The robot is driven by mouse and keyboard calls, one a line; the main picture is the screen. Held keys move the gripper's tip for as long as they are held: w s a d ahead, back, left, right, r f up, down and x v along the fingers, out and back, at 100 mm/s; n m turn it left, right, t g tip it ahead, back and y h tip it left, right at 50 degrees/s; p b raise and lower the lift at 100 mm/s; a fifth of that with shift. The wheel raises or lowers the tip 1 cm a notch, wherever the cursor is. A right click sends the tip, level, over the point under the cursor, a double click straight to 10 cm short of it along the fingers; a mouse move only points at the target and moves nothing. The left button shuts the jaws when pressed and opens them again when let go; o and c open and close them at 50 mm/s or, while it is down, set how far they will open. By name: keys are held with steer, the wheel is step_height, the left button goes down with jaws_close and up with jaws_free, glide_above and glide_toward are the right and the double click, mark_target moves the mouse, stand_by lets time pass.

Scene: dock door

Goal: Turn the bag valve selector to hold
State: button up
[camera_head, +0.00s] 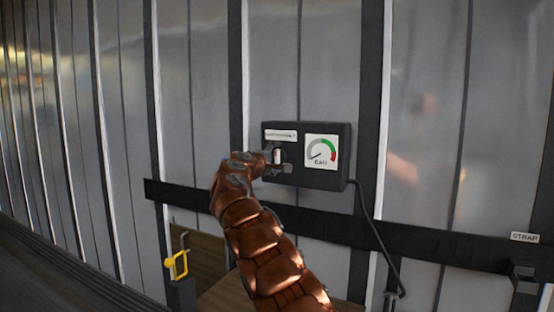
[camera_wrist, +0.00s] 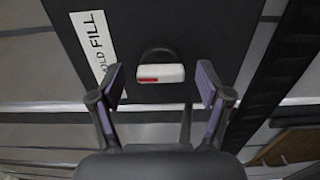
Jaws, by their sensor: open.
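The dark valve box (camera_head: 338,178) hangs on the ribbed wall. Its left part has a white label (camera_head: 281,135), which reads HOLD and FILL in the wrist view (camera_wrist: 93,48). Below it is the selector (camera_head: 277,155), a pale handle with a red mark, seen clearly in the wrist view (camera_wrist: 160,73). My gripper (camera_head: 276,162) is open at the selector. In the wrist view its two fingers (camera_wrist: 162,82) stand on either side of the handle, with gaps on both sides. My gripper partly hides the selector in the head view.
A round gauge marked BAG (camera_head: 321,149) is on the box's right, its needle towards the lower left. A black cable (camera_head: 378,235) hangs from the box. A dark strap (camera_head: 420,245) crosses the wall below. A yellow hook (camera_head: 177,264) stands at lower left.

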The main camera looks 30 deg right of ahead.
steer(key=shift+v, duration=0.95)
steer(key=v, duration=0.9)
steer(key=shift+s+a, duration=0.15)
steer(key=shift+s, duration=0.05)
steer(key=shift+f, duration=0.1)
